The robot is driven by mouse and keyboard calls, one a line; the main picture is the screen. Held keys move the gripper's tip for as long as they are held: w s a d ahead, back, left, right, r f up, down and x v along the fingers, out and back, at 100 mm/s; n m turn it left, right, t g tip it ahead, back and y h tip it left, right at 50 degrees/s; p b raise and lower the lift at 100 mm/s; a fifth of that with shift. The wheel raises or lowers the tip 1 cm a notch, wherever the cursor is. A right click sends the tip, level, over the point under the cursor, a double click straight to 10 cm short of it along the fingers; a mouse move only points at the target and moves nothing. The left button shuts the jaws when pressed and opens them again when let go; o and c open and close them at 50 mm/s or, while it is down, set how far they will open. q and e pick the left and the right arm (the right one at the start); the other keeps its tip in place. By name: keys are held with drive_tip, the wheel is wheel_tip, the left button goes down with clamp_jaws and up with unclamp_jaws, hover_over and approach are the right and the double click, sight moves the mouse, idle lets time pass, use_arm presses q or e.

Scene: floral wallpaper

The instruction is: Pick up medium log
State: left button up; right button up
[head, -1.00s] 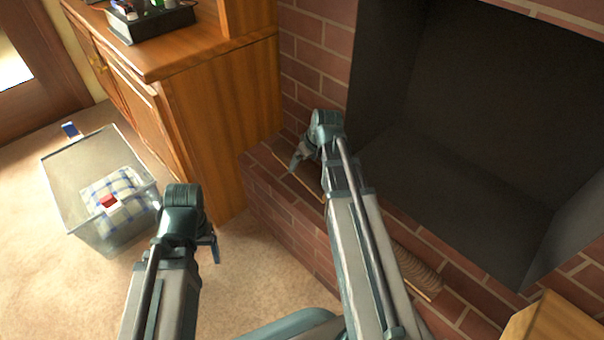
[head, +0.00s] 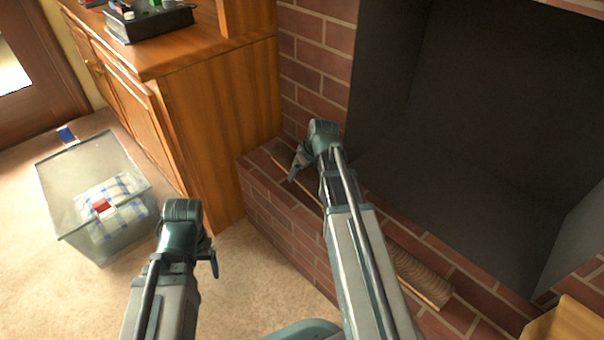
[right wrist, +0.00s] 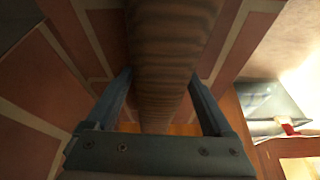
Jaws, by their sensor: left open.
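A brown, ridged log (head: 418,276) with pale edges lies along the brick hearth. My right arm hides its middle in the head view. In the right wrist view the log (right wrist: 168,60) runs lengthwise between the two fingers of my right gripper (right wrist: 160,76). These fingers are spread wide, one on each side of the log. I cannot tell whether they touch it. In the head view my right gripper (head: 297,168) is over the log's far left end. My left gripper (head: 213,265) is open and empty above the carpet.
The brick hearth (head: 285,230) borders a dark fireplace opening (head: 470,130). A wooden cabinet (head: 225,120) stands left of it. A clear bin (head: 65,215) with a checked cloth sits on the carpet. A wooden corner (head: 565,325) shows at lower right.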

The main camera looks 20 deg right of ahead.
clamp_jaws()
drive_tip(key=shift+r, duration=0.15)
idle(0.4)
